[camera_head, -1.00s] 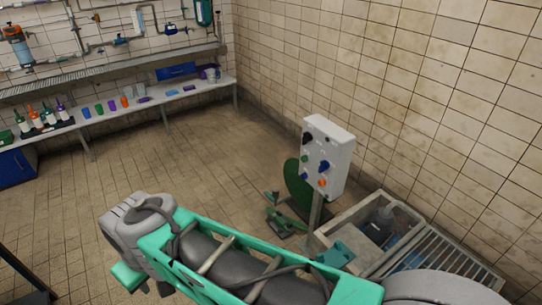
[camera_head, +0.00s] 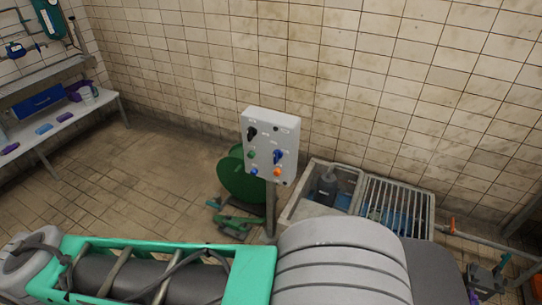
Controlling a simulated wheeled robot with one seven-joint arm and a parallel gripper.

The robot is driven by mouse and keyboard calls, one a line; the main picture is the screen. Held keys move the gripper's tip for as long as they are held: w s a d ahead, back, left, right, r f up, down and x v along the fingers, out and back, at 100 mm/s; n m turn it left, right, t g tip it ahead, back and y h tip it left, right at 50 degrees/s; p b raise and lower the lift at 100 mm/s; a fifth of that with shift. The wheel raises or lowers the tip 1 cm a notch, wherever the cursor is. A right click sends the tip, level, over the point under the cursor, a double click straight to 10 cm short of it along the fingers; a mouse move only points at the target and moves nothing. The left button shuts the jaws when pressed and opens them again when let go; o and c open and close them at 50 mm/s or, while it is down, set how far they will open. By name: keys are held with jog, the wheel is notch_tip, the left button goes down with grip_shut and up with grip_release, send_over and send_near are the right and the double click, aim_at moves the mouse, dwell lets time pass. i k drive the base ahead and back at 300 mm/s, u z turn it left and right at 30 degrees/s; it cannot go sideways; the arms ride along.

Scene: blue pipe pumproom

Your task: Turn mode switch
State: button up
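The labels are too small to read, so I cannot tell which knob is the mode switch. My arm crosses the bottom of the head view, with its far end at the lower left, well apart from the panel. My gripper's fingers do not show.
Behind the post are a green round object (camera_head: 238,174) and green metal parts on the floor. To the right is a concrete pit (camera_head: 305,207) with a metal grating (camera_head: 398,205). A shelf bench (camera_head: 48,136) stands along the left wall. The tiled floor before the bench is clear.

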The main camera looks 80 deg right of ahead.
aim_at(278, 154)
jog(key=z, duration=0.9)
jog(key=i, duration=0.95)
jog(key=z, duration=1)
